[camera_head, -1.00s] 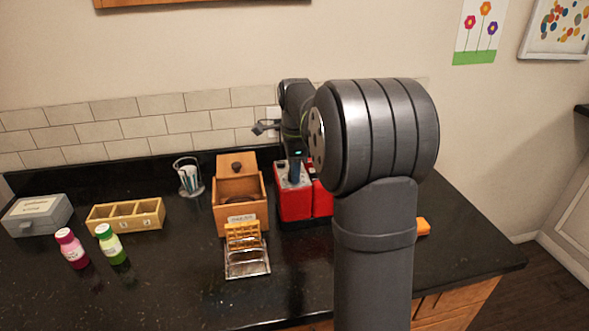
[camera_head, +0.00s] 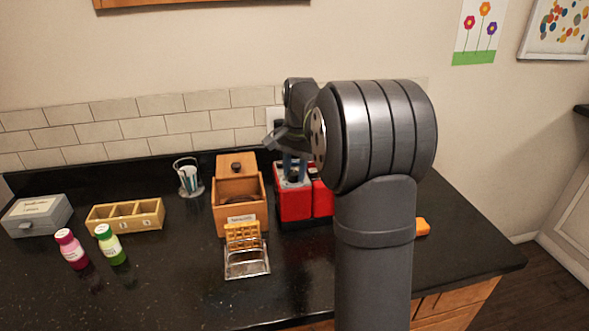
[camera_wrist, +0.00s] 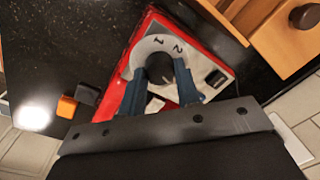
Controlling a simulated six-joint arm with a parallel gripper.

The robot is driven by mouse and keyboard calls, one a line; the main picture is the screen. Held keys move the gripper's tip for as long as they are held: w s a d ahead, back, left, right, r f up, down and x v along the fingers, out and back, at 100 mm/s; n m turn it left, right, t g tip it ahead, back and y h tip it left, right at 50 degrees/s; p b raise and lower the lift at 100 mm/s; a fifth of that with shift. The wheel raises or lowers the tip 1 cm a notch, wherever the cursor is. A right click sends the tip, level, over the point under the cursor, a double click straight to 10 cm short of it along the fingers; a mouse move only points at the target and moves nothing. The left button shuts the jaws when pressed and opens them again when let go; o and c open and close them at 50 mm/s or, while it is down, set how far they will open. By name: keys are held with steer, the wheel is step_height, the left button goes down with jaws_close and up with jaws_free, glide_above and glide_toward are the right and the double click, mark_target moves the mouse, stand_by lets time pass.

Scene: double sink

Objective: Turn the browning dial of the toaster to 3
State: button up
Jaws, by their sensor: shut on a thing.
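The red toaster (camera_head: 294,206) stands on the dark counter, partly hidden behind my arm in the head view. In the wrist view its red side (camera_wrist: 118,75) frames a light top panel. The dark round browning dial (camera_wrist: 159,66) sits in a pale ring showing the numbers 1 and 2; other marks are hidden. My gripper (camera_wrist: 160,80) has its blue fingers on either side of the dial, shut on it. In the head view my gripper (camera_head: 294,172) points down onto the toaster top. I cannot tell clearly which number the dial points to.
A wooden box (camera_head: 240,208) stands close to the toaster's left. A toast rack (camera_head: 246,259) is in front of that box. An orange block (camera_head: 423,227) lies to the right. Bottles, a divided tray (camera_head: 125,215) and a grey box (camera_head: 36,214) stand farther left.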

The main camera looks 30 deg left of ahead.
steer(key=n, duration=0.4)
steer(key=shift+r+n, duration=0.1)
steer(key=shift+n, duration=0.2)
steer(key=shift+a+n+g, duration=0.1)
steer(key=shift+n+g, duration=0.2)
steer(key=shift+n, duration=1.5)
steer(key=o, duration=1)
steer(key=shift+c, duration=0.2)
steer(key=shift+r, duration=0.1)
step_height(320, 180, up, 17)
steer(key=shift+w+d, duration=0.45)
